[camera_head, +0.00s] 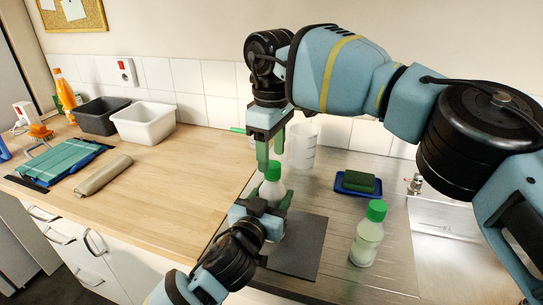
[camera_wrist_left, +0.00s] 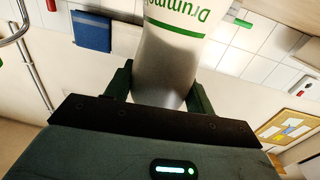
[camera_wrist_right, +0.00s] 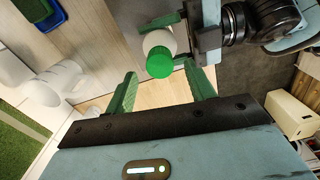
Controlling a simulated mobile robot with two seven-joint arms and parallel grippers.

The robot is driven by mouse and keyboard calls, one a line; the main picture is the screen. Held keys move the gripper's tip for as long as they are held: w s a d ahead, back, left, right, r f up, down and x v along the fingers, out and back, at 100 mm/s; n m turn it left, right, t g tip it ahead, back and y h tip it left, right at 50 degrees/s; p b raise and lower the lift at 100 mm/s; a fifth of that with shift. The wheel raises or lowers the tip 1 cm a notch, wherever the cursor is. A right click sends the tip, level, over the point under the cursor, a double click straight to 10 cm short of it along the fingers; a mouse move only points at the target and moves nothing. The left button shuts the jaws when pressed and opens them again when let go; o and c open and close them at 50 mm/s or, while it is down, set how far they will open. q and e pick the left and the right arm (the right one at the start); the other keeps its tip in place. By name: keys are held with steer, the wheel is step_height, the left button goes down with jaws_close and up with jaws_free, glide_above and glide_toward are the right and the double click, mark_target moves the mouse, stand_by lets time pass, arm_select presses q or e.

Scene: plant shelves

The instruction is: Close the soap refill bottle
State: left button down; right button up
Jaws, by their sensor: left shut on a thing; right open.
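A white bottle (camera_head: 272,188) with a green cap (camera_head: 273,171) is held upright by my left gripper (camera_head: 268,203), whose fingers are shut around its sides. In the left wrist view the bottle (camera_wrist_left: 168,60) sits between the fingers, with green lettering upside down. My right gripper (camera_head: 270,152) is open and points down just above the cap. In the right wrist view the green cap (camera_wrist_right: 160,62) shows on top of the bottle, beyond and between the open fingertips. I cannot tell whether the cap is tight. A second similar bottle (camera_head: 367,240) with a green cap stands on the metal surface to the right.
A dark mat (camera_head: 300,255) lies below the held bottle. A white cup (camera_head: 301,150) and a blue tray (camera_head: 345,190) with a green sponge (camera_head: 358,181) stand behind. White (camera_head: 143,123) and dark (camera_head: 100,118) bins are at the far left. The wooden counter's middle is clear.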

arm_select(q)
steer(key=shift+f, duration=0.1)
arm_select(e)
steer(key=shift+r, duration=1.35)
steer(key=shift+c, duration=0.3)
